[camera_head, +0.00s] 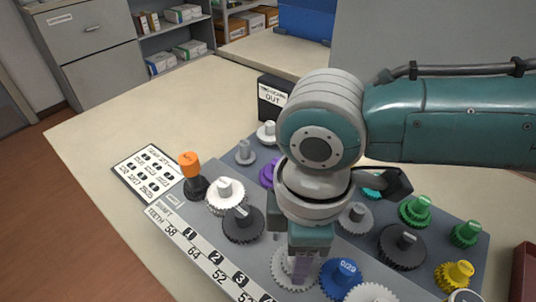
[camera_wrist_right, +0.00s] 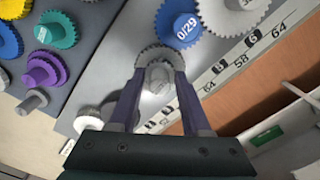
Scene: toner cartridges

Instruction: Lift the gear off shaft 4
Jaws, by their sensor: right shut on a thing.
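A light grey gear (camera_head: 283,270) is near the number 4 on the label strip, low in the head view. My right gripper (camera_head: 302,280) points down over it. In the right wrist view the two purple fingers of the gripper (camera_wrist_right: 160,78) close on the hub of this grey gear (camera_wrist_right: 158,52), one on each side. Its toothed rim shows beyond the fingertips. The shaft is hidden, and I cannot tell whether the gear is clear of the board. My left gripper is not in view.
The grey board (camera_head: 222,172) carries several gears. A blue gear (camera_head: 342,278) marked 0/29 is close right of my gripper, and a dark grey gear (camera_head: 243,224) is to its left. An orange-topped knob (camera_head: 190,163) stands at the board's left. Bare table lies beyond.

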